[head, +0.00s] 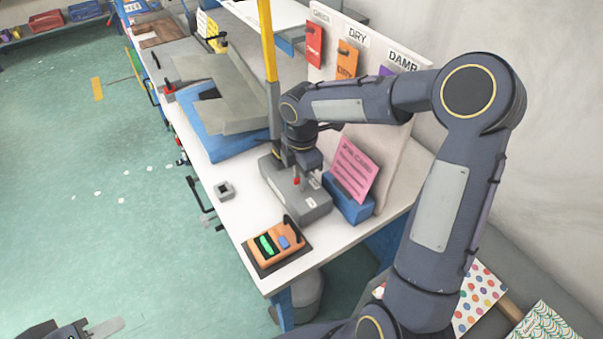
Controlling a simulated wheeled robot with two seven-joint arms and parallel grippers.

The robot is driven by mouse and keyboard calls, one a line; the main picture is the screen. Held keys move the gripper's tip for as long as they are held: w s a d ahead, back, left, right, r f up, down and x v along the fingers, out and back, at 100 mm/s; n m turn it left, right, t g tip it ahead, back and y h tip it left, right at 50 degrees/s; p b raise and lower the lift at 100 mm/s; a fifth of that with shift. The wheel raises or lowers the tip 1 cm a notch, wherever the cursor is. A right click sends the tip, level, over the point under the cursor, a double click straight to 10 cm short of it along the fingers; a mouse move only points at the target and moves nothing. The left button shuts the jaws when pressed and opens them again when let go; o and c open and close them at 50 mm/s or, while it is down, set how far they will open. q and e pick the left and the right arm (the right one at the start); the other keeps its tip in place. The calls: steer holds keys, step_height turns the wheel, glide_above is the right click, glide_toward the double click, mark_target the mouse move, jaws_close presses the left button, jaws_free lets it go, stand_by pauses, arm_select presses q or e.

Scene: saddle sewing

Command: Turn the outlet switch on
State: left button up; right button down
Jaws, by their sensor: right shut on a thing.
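An orange box (264,247) with a green part and a blue part on top sits on a dark base at the table's near corner. A black piece stands at its back edge. Which part is the outlet switch is not clear. My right gripper (297,173) points down over a grey block (304,208) with a small red part, behind the orange box. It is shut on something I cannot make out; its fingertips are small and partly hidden. My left gripper (100,328) is only partly in view at the bottom left, away from the table; its jaws cannot be judged.
A yellow and grey pole (268,50) rises beside my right wrist. A blue holder (346,204) with a pink card stands right of the grey block. Grey sheets (228,95) lie on a blue piece further back. A small grey cube (224,190) is near the left edge.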

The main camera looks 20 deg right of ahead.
steer(key=m+b, duration=0.1)
steer(key=m, duration=0.3)
steer(key=shift+m, duration=0.3)
steer(key=m+b, duration=0.1)
steer(key=m, duration=0.3)
steer(key=m+b, duration=0.1)
steer(key=m, duration=0.4)
steer(key=shift+m, duration=1.8)
steer(key=c, duration=1.4)
jaws_free()
steer(key=shift+o, duration=0.2)
